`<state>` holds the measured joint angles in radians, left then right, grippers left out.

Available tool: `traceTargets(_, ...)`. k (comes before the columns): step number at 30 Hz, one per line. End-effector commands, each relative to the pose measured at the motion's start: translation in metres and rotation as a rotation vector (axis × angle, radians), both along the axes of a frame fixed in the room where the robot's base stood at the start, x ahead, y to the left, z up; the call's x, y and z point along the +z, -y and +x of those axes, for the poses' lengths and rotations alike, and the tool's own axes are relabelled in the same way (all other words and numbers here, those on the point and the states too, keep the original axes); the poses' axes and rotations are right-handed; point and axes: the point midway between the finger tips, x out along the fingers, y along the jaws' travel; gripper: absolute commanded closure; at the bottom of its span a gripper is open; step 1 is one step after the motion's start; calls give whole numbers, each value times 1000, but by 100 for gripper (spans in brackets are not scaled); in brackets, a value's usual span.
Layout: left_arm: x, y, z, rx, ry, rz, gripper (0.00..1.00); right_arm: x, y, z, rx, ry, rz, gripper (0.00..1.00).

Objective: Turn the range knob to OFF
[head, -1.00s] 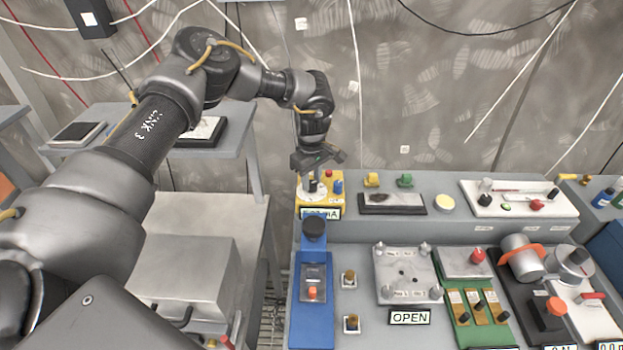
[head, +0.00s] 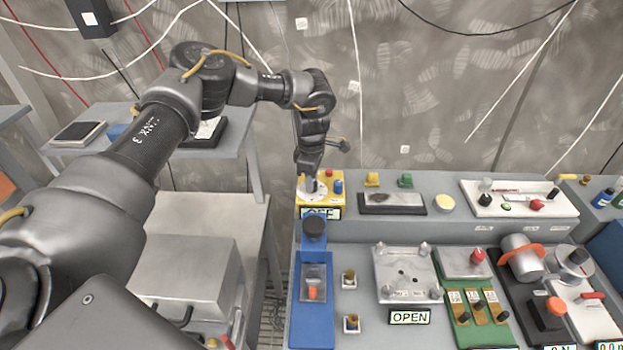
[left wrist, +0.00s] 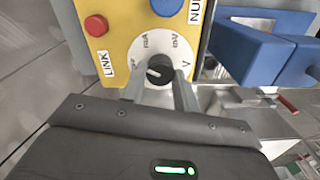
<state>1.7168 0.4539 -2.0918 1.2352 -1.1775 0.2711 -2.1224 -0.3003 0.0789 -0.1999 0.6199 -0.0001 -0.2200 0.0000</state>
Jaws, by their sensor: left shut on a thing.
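The range knob (left wrist: 160,68) is a black knob on a white dial printed with OFF, mA, mV and V, on a yellow meter box. Its white pointer line faces the OFF mark at the dial's left. My left gripper (left wrist: 160,88) has its two fingers on either side of the knob and is shut on it. In the head view the left gripper (head: 310,186) reaches down onto the yellow meter (head: 334,203) at the bench's back left. The meter's display (head: 320,213) appears to read OFF, partly hard to read. My right gripper is not in view.
The meter has a red LINK button (left wrist: 96,26) and a blue NULL knob (left wrist: 166,4). A blue unit with a black knob (head: 313,228) stands in front. A dark tray (head: 392,203) is to the right. An OPEN sign (head: 410,317) sits by a metal plate.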

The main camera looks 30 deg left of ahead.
Motion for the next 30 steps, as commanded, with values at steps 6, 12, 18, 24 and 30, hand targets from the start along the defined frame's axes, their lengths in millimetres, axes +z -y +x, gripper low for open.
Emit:
traceTargets(6, 0, 0, 0, 194, 0, -1, 93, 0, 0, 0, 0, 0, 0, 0)
traceTargets(12, 0, 0, 0, 340, 1, -2, 93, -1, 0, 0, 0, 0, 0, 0)
traceTargets(18, 0, 0, 0, 440, 1, 0, 93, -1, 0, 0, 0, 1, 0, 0)
traceTargets(24, 1, 0, 0, 492, 2, -1, 93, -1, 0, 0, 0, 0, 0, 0)
traceTargets(30, 1, 0, 0, 511, 2, -1, 93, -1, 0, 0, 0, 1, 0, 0)
